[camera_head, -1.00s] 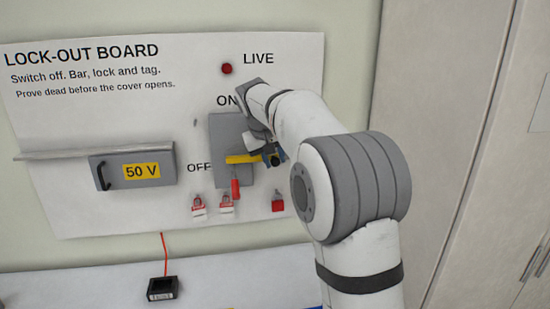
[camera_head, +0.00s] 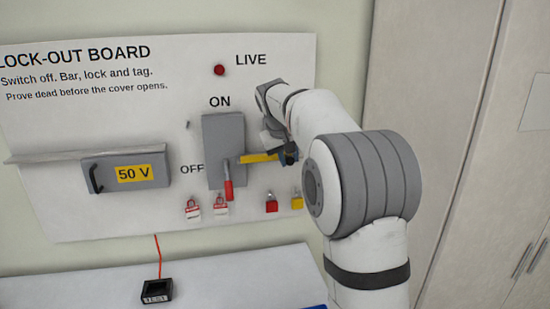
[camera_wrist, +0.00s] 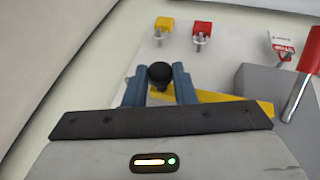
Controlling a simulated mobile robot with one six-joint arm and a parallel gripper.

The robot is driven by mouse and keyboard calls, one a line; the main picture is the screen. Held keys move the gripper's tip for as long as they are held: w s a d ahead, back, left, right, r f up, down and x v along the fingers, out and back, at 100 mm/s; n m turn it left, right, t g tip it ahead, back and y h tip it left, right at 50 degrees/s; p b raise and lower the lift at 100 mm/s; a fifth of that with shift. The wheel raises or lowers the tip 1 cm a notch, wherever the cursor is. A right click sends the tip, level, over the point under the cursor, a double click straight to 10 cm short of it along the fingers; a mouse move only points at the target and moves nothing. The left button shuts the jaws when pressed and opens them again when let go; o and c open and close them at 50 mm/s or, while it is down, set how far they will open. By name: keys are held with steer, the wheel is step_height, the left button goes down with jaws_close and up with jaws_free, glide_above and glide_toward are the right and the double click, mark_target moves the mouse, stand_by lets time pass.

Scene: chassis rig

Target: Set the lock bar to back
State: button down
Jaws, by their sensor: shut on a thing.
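The lock bar is a yellow bar (camera_head: 259,158) reaching from the right side of the grey switch box (camera_head: 222,135) toward my gripper. In the wrist view the yellow bar (camera_wrist: 205,96) runs beside the box, with a black knob (camera_wrist: 160,75) at its near end. My gripper (camera_head: 290,153) is shut on that knob, one blue finger on each side of it. The red switch handle (camera_head: 228,185) points down, near the OFF label. The arm hides part of the board behind the gripper.
Below the box hang red-and-white tagged locks (camera_head: 221,205), a red padlock (camera_head: 271,203) and a yellow padlock (camera_head: 297,200). A small black meter (camera_head: 157,291) sits on the bench. The LIVE lamp (camera_head: 219,70) is dark red.

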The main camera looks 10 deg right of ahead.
steer(key=shift+d, duration=0.15)
steer(key=c, duration=1.2)
jaws_free()
steer(key=shift+d, duration=0.1)
steer(key=b+v, duration=0.1)
steer(key=v, duration=0.7)
steer(key=shift+f, duration=0.1)
steer(key=s+a+f+y, duration=0.1)
steer(key=s+f, duration=0.6)
steer(key=s, duration=0.4)
steer(key=s+a+f+y, duration=0.1)
steer(key=s+f, duration=0.6)
steer(key=s, duration=0.5)
steer(key=s+a+f+g+y, duration=0.1)
steer(key=s+f, duration=0.6)
steer(key=s, duration=0.4)
steer(key=shift+s+a+m, duration=0.3)
steer(key=shift+s+m, duration=0.05)
steer(key=shift+m, duration=0.05)
